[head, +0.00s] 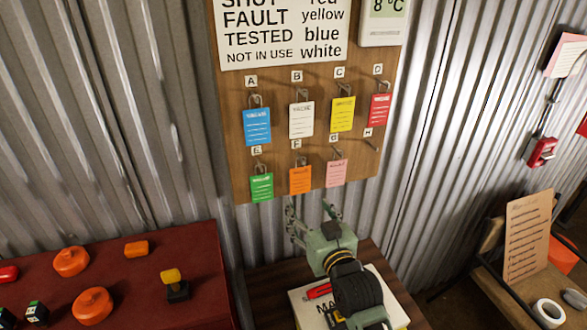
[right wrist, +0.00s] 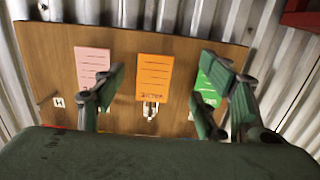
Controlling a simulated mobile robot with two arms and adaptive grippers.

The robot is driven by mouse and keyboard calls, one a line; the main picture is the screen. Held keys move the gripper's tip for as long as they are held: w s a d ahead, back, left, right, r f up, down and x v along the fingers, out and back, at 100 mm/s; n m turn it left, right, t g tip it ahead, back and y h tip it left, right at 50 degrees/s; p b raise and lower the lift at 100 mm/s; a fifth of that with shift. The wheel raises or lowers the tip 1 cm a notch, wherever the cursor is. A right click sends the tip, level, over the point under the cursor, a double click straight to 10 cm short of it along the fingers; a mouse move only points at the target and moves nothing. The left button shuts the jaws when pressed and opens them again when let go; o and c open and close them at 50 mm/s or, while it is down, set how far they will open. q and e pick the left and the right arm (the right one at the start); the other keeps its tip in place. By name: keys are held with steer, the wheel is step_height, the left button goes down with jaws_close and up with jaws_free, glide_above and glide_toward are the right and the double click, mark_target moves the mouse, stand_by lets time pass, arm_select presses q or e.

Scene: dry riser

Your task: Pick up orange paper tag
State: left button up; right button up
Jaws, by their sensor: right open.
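The orange paper tag (head: 300,180) hangs from hook F in the lower row of the wooden board (head: 230,75). In the right wrist view, turned upside down, the orange tag (right wrist: 153,78) shows between my spread fingers, with space on both sides. My right gripper (head: 313,210) is open and empty, just below the tag in the head view. I see no contact between fingers and tag. My left gripper is not in view.
A green tag (head: 261,187) and a pink tag (head: 337,173) hang on either side. Blue (head: 257,127), white (head: 301,120), yellow (head: 342,114) and red (head: 379,110) tags hang above. A red table (head: 190,255) with orange pieces stands at left.

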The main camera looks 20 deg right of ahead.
mark_target(301, 180)
steer(key=shift+t, duration=0.5)
steer(key=w+r+p, duration=0.1)
steer(key=w+r, duration=0.3)
steer(key=shift+w+d, duration=0.15)
steer(key=w+p, duration=0.1)
steer(key=w, duration=0.3)
steer(key=shift+f+p, duration=0.15)
steer(key=shift+p, duration=0.2)
steer(key=c, duration=0.5)
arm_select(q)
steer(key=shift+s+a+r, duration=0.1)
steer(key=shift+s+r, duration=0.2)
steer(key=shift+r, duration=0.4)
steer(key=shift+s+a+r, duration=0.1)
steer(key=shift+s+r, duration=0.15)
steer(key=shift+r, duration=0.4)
arm_select(e)
steer(key=c, duration=0.4)
